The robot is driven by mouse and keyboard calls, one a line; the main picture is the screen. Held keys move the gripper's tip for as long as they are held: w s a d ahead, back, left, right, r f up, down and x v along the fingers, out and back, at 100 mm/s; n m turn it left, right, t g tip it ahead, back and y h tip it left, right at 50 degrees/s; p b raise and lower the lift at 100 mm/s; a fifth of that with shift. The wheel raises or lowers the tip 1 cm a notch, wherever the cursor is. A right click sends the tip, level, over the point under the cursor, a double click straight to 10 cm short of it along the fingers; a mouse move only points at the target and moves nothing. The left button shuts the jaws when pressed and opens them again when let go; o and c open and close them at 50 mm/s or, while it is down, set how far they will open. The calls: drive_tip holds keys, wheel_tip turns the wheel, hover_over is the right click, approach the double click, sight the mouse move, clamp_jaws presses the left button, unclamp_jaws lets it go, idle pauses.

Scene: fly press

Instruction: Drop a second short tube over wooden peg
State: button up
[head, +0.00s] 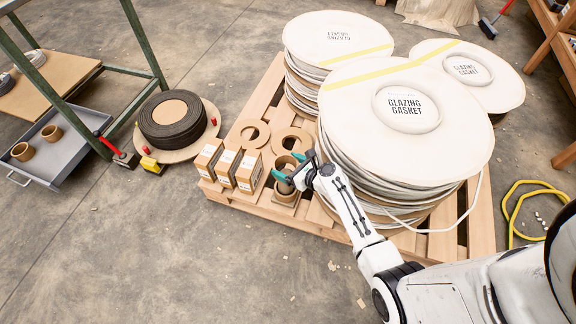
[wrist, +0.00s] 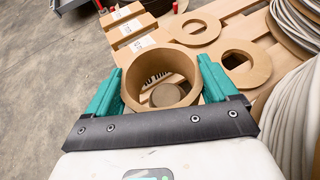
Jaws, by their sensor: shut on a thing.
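My gripper (wrist: 160,88) is shut on a short brown cardboard tube (wrist: 150,60), with a teal finger on each side of its wall. In the head view my gripper (head: 295,171) is at the front edge of the pallet, beside the small boxes. The held tube (head: 287,161) is partly hidden there by the fingers. Another brown ring or tube (head: 285,192) shows low below the gripper. Through the held tube in the wrist view I see a round brown disc (wrist: 166,96), possibly the peg top, and dark print. I cannot tell whether the tube is around the peg.
Small labelled boxes (head: 222,166) stand left of the gripper. Flat brown rings (head: 248,133) lie behind. Tall stacks of white glazing-gasket coils (head: 440,150) fill the pallet's right. Two more short tubes (head: 52,133) sit in a grey drawer (head: 68,150) at left. Floor in front is mostly clear.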

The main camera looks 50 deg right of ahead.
sight(288, 172)
drive_tip(key=shift+f+b, duration=1.5)
drive_tip(key=shift+f, duration=0.35)
idle(1.6)
idle(0.4)
drive_tip(key=o, duration=0.8)
wheel_tip(288, 172, up, 8)
drive_tip(key=p, duration=0.8)
drive_tip(key=shift+r, duration=0.1)
idle(0.5)
